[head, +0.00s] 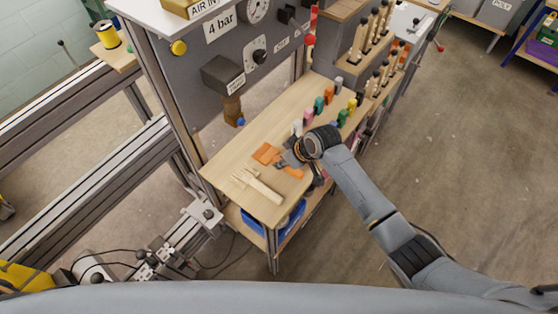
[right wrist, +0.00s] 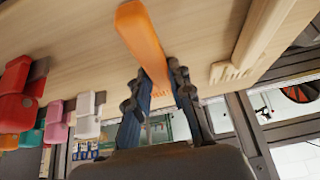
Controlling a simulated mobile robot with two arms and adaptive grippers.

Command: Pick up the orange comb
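Orange pieces lie on the wooden bench (head: 230,160): one flat piece (head: 265,153) to the left of my right gripper (head: 287,162), and a smaller one (head: 293,172) just below it. I cannot tell if both belong to the comb. In the right wrist view a long orange bar, apparently the comb (right wrist: 140,38), runs between the two fingers of my right gripper (right wrist: 158,72). The fingers are close on either side of it; whether they press on it is unclear. My left gripper is not in view.
A pale wooden fork-shaped tool (head: 262,187) lies near the bench's front. A grey panel (head: 235,60) rises at the back left, and a wooden tool rack (head: 360,55) stands at the back.

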